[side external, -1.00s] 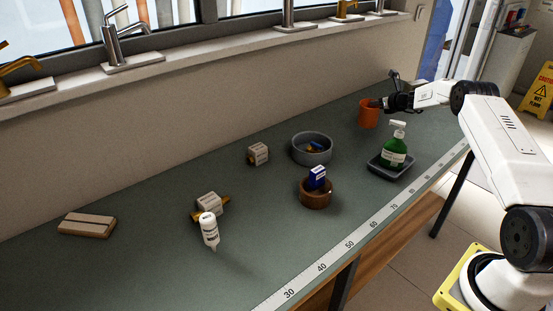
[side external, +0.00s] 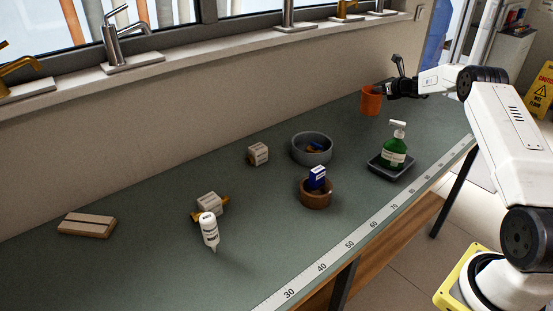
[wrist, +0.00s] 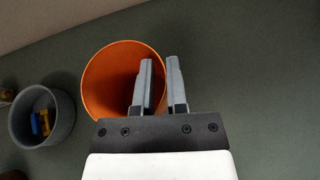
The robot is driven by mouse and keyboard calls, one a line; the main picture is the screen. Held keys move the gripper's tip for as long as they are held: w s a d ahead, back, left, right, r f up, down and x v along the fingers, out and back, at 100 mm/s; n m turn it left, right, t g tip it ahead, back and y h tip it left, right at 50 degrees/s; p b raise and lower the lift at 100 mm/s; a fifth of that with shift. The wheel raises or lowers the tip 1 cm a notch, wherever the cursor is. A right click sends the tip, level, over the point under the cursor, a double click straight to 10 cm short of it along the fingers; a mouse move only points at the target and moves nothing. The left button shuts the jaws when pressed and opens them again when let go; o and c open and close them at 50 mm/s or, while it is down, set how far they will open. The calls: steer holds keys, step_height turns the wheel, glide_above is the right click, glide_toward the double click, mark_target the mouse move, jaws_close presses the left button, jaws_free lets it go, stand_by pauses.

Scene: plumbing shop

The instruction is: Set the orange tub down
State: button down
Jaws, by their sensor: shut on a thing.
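The orange tub (side external: 371,101) is at the far end of the green bench, near the wall, and looks upright. In the wrist view the tub (wrist: 100,62) is open at the top and looks empty. My gripper (side external: 383,90) is shut on the tub's wall. In the wrist view, one finger of my gripper (wrist: 160,62) is inside the rim and the other is outside. I cannot tell whether the tub's base touches the bench or hangs slightly above it.
A grey bowl (side external: 327,152) with blue and yellow things stands nearer. A green soap bottle (side external: 393,152) stands on a dark tray (side external: 377,169). A brown bowl (side external: 316,198) holds a blue box (side external: 317,177). Bare bench surrounds the tub; the wall (side external: 260,95) is behind.

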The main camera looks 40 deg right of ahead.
step_height(320, 180, up, 8)
steer(key=s+a+n+g+y, duration=0.1)
steer(key=a+n+y, duration=0.4)
steer(key=a, duration=1.3)
steer(key=s+a+n+g+y, duration=0.15)
steer(key=a+n+y, duration=0.3)
steer(key=a, duration=1.45)
steer(key=s+a+n+g+y, duration=0.6)
steer(key=s+a+n+g, duration=0.4)
steer(key=s+a, duration=1.9)
steer(key=shift+t+h, duration=0.25)
steer(key=shift+s+d+f, duration=0.25)
steer(key=shift+d+f, duration=0.15)
steer(key=shift+f, duration=0.4)
steer(key=shift+s+d+f, duration=0.25)
steer(key=shift+d+f, duration=0.2)
steer(key=shift+f, duration=0.3)
steer(key=shift+s+d+f, duration=0.25)
steer(key=shift+d+f, duration=0.15)
steer(key=shift+f, duration=0.4)
steer(key=shift+w, duration=0.15)
